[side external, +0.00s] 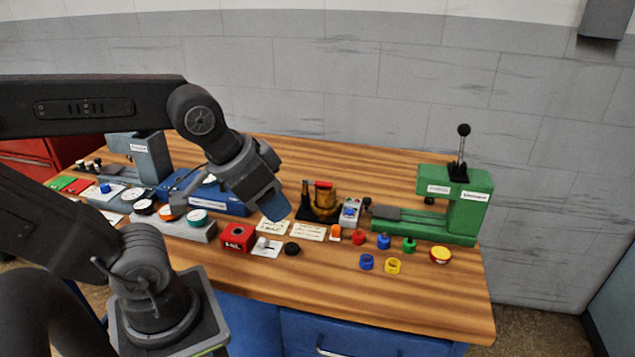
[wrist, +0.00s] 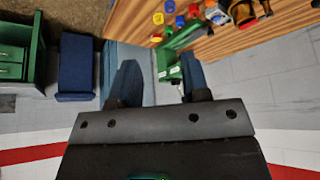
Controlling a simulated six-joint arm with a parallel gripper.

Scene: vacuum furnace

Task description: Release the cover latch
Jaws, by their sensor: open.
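I cannot tell for sure which part is the cover latch. An amber cylinder with a red top (side external: 325,198) stands on a black base near the middle of the bench; it may be the covered device. My gripper (side external: 268,208) hangs above the bench, left of that cylinder and apart from it. In the wrist view my gripper (wrist: 160,80) is open, its two blue-grey fingers spread with nothing held. The green press (side external: 470,205) with a black-knobbed lever stands at the bench's right; its green body also shows beyond the fingers in the wrist view (wrist: 168,62).
A grey box with a blue button (side external: 350,212) stands right of the cylinder. Small coloured caps and rings, including a yellow ring (side external: 393,266), lie along the front. A red block (side external: 237,237) and gauges (side external: 197,217) sit at left. The front right wood (side external: 440,300) is clear.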

